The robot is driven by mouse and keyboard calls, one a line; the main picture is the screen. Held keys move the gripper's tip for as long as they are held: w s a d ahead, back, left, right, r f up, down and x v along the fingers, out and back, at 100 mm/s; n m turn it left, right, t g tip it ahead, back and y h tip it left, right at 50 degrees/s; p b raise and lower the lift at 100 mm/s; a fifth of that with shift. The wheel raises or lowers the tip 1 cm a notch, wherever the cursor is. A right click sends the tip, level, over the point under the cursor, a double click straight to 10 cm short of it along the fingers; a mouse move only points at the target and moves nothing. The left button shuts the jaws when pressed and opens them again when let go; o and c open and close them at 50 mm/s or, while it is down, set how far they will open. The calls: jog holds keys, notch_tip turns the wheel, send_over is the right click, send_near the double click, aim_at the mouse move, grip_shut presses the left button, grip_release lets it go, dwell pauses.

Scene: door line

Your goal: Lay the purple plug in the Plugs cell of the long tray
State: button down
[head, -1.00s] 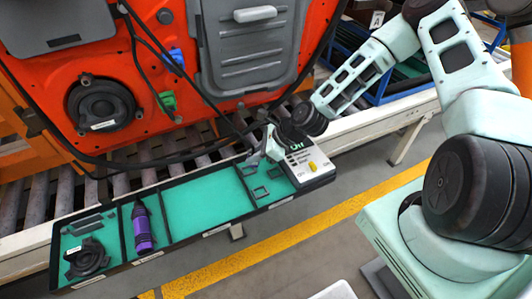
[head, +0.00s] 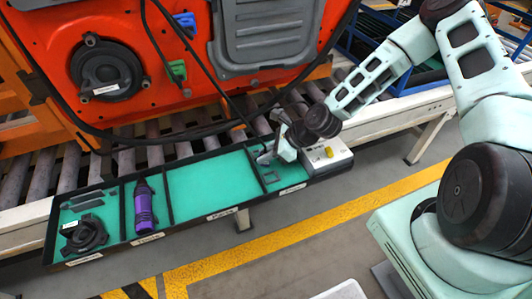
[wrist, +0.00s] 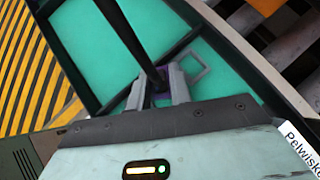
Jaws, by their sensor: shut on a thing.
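My gripper (head: 268,156) is over the right-hand end of the long tray (head: 198,214), near the cell with grey square frames. In the wrist view, my gripper (wrist: 156,88) is shut on the purple plug (wrist: 150,88). Only a sliver of the plug shows between the fingers, and a black cable rises from it. The fingers are close to a tray divider and a grey square frame (wrist: 196,68). The green-floored tray has several cells. I cannot read its small labels clearly, and whether the plug touches the tray is hidden.
The wide middle cell is empty. A pale box (head: 332,158) stands at the tray's right end. The orange door (head: 150,60) with loose cables hangs behind, over rollers.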

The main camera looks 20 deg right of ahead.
jog(key=shift+f, duration=0.5)
dwell(0.4)
jog(key=c, duration=1.2)
grip_release()
jog(key=shift+r, duration=0.1)
jog(key=v, duration=1.7)
jog(key=shift+d+r, duration=0.1)
jog(key=shift+d, duration=0.05)
